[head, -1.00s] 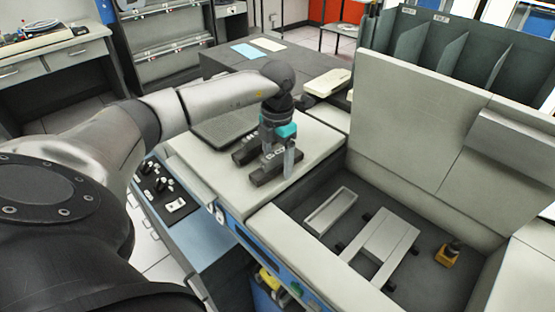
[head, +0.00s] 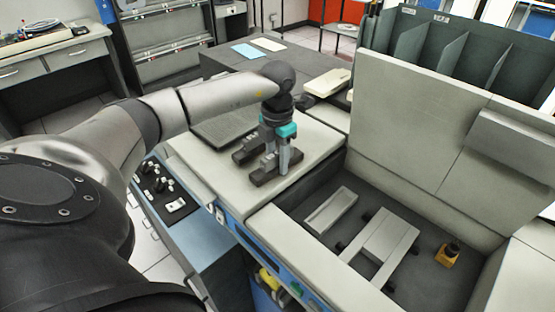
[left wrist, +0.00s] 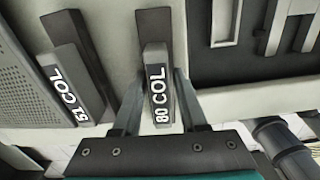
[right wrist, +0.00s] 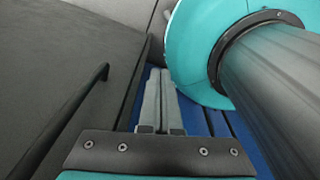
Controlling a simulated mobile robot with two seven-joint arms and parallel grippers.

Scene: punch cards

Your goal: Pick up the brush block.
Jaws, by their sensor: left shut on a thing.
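Two dark brush blocks lie side by side on the light machine top (head: 215,177). The one labelled 80 COL (head: 262,180) is nearer the open well, and its white label shows in the left wrist view (left wrist: 157,85). The one labelled 51 COL (head: 242,157) lies beside it, also in the left wrist view (left wrist: 68,88). My left gripper (head: 278,164) points down, shut on the 80 COL block, with a finger on each side. The block looks still down on the top. My right gripper (right wrist: 160,85) shows only in its wrist view, its fingers together with nothing seen between them.
An open well (head: 330,264) to the right holds light metal parts and a small orange-based piece (head: 448,254). A tall light panel (head: 425,130) stands behind it. A dark perforated plate (head: 222,128) lies left of the blocks. A knob panel (head: 160,188) sits at the front.

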